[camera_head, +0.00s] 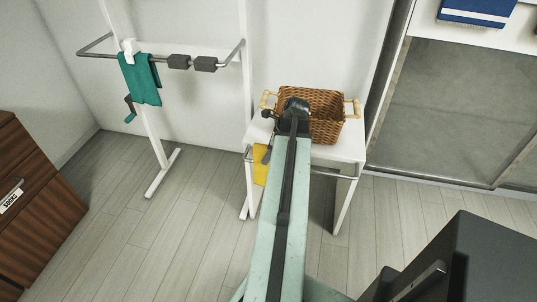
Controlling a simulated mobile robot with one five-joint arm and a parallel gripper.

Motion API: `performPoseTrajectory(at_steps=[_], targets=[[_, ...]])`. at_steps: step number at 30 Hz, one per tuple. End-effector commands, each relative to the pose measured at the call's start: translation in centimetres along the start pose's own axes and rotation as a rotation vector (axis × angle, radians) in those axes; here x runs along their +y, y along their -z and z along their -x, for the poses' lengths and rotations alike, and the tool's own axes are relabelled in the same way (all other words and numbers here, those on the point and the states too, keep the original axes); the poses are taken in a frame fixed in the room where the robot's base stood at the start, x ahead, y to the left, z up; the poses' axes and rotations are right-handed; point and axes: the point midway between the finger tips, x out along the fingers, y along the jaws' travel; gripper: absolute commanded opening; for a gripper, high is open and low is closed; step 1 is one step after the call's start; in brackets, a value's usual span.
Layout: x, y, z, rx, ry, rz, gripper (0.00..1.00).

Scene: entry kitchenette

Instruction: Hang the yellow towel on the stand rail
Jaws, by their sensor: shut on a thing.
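The yellow towel (260,168) hangs at the left side of the small white table, partly hidden by my arm. My gripper (266,156) is at the towel's top edge, left of my forearm, and appears shut on the towel. The fingertips are small and partly hidden, and I cannot tell whether the towel still touches the table's side bar. The stand rail (218,63) is a grey metal bar on a white upright stand at the upper left, away from my gripper.
A teal cloth (140,80), a white clip-like item (130,46) and two dark grey pads (178,62) are on the rail. A wicker basket (326,118) stands on the white table (347,143). A brown cabinet (42,205) is at left. Floor before the stand is clear.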

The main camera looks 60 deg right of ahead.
Motion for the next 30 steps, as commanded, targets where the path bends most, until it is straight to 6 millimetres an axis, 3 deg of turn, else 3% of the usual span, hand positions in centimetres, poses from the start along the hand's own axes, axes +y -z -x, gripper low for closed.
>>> performPoseTrajectory(at_steps=[30], targets=[[0.0, 1.7, -4.0, 0.0, 0.0, -0.001, 0.0]])
